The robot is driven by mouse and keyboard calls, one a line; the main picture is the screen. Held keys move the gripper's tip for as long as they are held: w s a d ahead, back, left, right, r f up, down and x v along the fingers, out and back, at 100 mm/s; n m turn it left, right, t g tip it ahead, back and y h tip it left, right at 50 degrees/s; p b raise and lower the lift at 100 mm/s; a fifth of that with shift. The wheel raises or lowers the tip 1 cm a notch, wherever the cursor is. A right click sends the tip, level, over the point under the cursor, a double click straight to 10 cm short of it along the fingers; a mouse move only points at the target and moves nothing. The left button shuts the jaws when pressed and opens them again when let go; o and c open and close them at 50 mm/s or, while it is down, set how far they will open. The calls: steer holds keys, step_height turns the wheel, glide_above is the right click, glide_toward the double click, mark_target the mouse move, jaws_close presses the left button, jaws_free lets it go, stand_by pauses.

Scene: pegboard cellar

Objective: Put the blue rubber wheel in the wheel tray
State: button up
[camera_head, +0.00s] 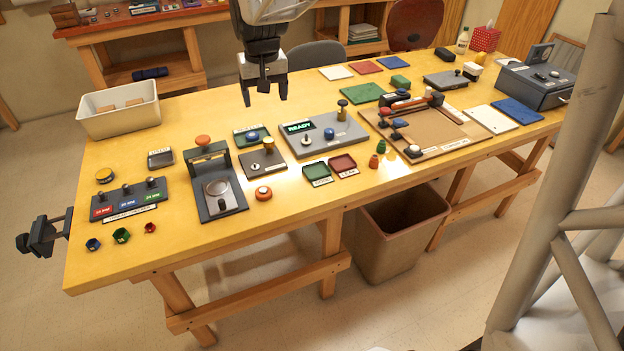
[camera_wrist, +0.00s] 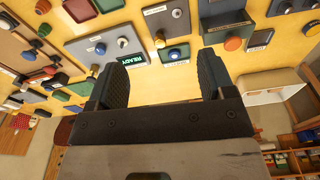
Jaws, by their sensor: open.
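My gripper (camera_head: 265,98) hangs open and empty above the back of the yellow table; its two fingers also show spread apart in the wrist view (camera_wrist: 162,82). I cannot surely pick out the blue rubber wheel. A small blue piece (camera_head: 92,244) lies at the front left beside a green one (camera_head: 121,235) and a red one (camera_head: 150,228). A round blue piece (camera_head: 252,136) sits on a dark green-topped panel. A small green tray (camera_head: 317,172) and a red tray (camera_head: 343,164) stand at the front middle; their labels are too small to read.
A grey console (camera_head: 296,144) reading READY has a blue knob (camera_head: 329,133). A press-like stand (camera_head: 215,190) stands left of the trays. A white bin (camera_head: 117,120) is at the back left, a cork board (camera_head: 428,130) to the right. Bare tabletop lies along the front edge.

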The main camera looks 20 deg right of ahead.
steer(key=s+f+t, duration=0.1)
steer(key=s+f, duration=0.1)
steer(key=s, duration=2.9)
steer(key=shift+a+n, duration=0.35)
steer(key=shift+n, duration=0.05)
steer(key=shift+s+f, duration=0.1)
